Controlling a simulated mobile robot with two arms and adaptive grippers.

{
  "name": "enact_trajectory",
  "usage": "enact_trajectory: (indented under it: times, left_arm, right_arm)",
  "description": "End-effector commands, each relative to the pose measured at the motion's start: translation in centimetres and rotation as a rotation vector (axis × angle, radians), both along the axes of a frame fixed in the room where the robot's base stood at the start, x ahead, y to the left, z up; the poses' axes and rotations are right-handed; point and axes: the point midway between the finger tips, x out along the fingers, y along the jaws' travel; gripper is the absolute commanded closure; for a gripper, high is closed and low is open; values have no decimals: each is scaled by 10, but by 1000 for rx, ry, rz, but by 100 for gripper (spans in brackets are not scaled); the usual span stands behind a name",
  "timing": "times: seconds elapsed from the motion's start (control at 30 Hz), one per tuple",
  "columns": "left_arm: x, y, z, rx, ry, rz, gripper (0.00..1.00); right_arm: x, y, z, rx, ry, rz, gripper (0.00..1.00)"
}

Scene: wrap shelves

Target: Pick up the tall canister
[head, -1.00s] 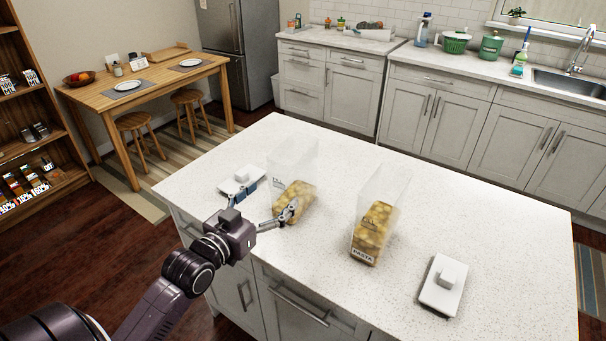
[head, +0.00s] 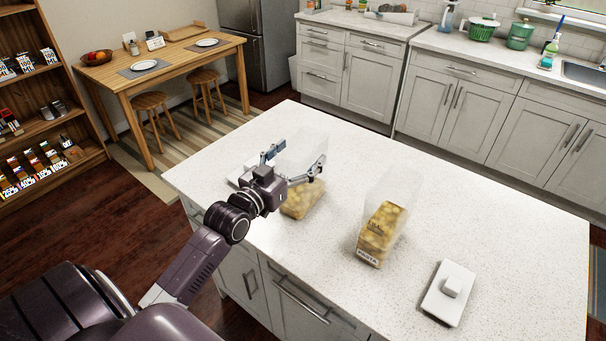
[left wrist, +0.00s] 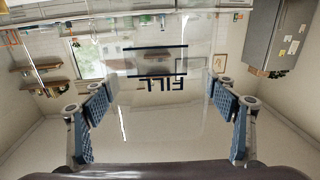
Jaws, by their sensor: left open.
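A clear canister (head: 302,201) with yellow pasta in its lower part stands on the white island counter (head: 480,210). My left gripper (head: 294,158) is open at its upper part, with a finger toward each side. In the left wrist view, a clear wall with a dark, reversed fill mark (left wrist: 162,85) lies between the open fingers. I cannot tell whether they touch it. A second clear canister (head: 378,235) with pasta and a label stands to the right. My right gripper is out of view.
A white lid (head: 449,292) lies on the counter at the right. Another white lid (head: 238,176) lies at the left, partly hidden by my gripper. The counter behind and right of the canisters is bare. A wooden table (head: 190,60) stands farther back.

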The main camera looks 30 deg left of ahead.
Motion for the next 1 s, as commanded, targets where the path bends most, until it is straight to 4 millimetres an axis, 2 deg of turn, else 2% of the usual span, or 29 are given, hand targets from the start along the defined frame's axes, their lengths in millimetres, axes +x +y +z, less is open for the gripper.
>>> enact_trajectory:
  times: [0.13,0.4,1.0]
  left_arm:
    - [14,0,0,0,0,0,22]
    - [16,0,-1,0,0,0,22]
    - [15,0,-1,0,0,1,87]
  right_arm:
    - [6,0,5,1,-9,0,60]
    - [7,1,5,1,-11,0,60]
    - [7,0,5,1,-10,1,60]
